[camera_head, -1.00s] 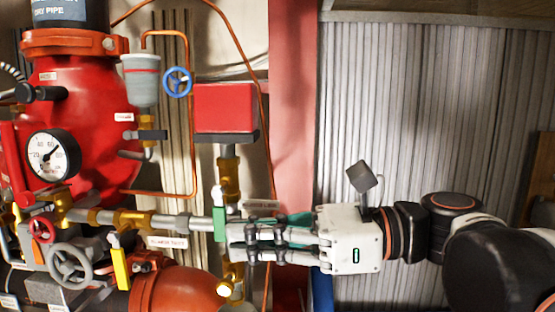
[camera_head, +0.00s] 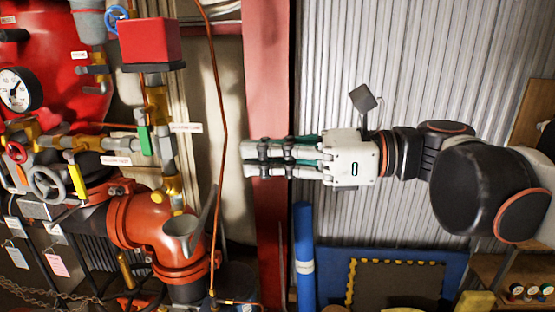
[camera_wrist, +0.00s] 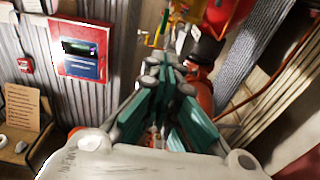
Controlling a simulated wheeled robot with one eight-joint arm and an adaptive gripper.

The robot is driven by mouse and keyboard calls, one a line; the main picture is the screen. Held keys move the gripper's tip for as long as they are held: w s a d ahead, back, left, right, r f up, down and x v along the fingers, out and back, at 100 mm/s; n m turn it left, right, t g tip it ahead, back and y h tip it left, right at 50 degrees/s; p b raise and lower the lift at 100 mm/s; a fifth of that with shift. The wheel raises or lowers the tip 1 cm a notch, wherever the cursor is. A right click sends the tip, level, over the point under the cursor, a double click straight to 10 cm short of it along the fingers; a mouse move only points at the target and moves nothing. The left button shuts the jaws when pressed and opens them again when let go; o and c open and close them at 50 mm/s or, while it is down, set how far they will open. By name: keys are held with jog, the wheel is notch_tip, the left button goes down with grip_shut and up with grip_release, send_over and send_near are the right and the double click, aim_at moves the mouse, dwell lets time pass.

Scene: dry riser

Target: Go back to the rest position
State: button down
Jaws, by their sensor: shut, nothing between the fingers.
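My gripper (camera_head: 250,159) is shut and empty in the head view. It points left, level, in front of the red column (camera_head: 270,80), and is apart from the piping on the left. In the wrist view my gripper (camera_wrist: 163,62) shows its teal inner pads brought together, with piping beyond its tips. The valve with the green handle (camera_head: 145,139) is left of my fingertips, below the red box (camera_head: 150,42).
A copper tube (camera_head: 222,130) runs down between the piping and my gripper. A blue pipe (camera_head: 304,262) and a blue board (camera_head: 432,270) stand below my arm. A shelf (camera_head: 490,268) is at the lower right. The wrist view shows a red wall panel (camera_wrist: 82,50).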

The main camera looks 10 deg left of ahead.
jog(key=shift+d, duration=0.2)
jog(key=s+d+f+n+t+h+b, duration=0.1)
jog(key=d+f+n+h+b, duration=0.25)
jog(key=f, duration=0.65)
jog(key=d+f+n+t+h+b, duration=0.2)
jog(key=d+f+b, duration=0.15)
jog(key=f, duration=0.65)
jog(key=s+d+f+n+t+h+b, duration=0.1)
jog(key=d+f+n+h+b, duration=0.2)
jog(key=f, duration=0.7)
jog(key=s+d+f+n+t+h+b, duration=0.2)
jog(key=d+f+n+h+b, duration=0.6)
jog(key=d+f, duration=0.8)
jog(key=shift+d+f+n+t+b, duration=0.25)
jog(key=shift+f+n+t+b, duration=0.15)
jog(key=shift+n+t+b, duration=0.25)
jog(key=shift+h, duration=0.25)
